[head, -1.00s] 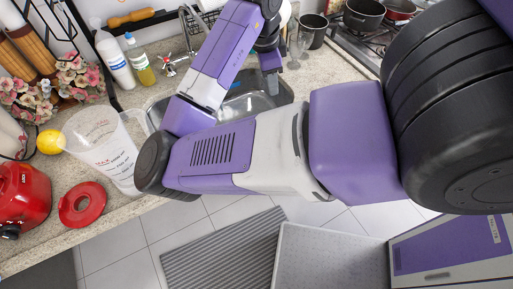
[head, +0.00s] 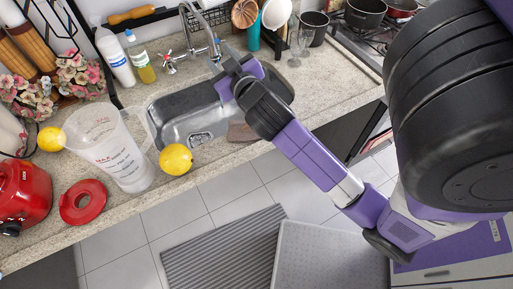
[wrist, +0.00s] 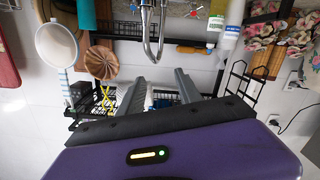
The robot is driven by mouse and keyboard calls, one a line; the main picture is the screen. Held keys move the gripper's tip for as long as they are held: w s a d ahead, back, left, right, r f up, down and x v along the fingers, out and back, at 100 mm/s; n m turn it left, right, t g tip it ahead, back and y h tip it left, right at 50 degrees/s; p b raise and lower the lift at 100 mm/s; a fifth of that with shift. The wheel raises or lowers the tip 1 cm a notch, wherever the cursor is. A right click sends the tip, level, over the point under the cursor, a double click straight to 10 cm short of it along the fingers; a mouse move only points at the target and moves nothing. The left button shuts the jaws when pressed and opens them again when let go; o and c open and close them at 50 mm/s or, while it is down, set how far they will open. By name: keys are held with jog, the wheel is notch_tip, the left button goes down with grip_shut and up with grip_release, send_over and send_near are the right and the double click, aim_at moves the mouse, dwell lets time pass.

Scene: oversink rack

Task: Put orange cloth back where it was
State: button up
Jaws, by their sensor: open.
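My gripper (head: 227,80) is over the sink (head: 172,111), close to the faucet, and its jaws are open. In the wrist view my gripper (wrist: 158,85) shows two grey fingers spread apart with nothing clearly held between them. A small brownish cloth-like piece (head: 241,132) lies at the front right edge of the sink, below my arm; I cannot tell whether it is the orange cloth. No plainly orange cloth shows in either view.
The faucet (head: 213,42) stands just behind my gripper. The wire rack (head: 212,17) at the back holds utensils. A glass (head: 299,45) stands to the right.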

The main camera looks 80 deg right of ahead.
jog(key=s+a+f+n+t+y, duration=0.2)
jog(key=a+f+n+y, duration=0.15)
jog(key=a, duration=0.55)
jog(key=s+a+f+n+t+y, duration=0.25)
jog(key=a+f+y, duration=0.25)
jog(key=a, duration=0.4)
jog(key=s+a+y, duration=0.4)
jog(key=s+a, duration=0.8)
jog(key=a, duration=0.4)
jog(key=shift+a+r+g, duration=0.15)
jog(key=shift+r+g, duration=0.2)
jog(key=shift+w+f+y, duration=0.1)
jog(key=shift+y, duration=0.15)
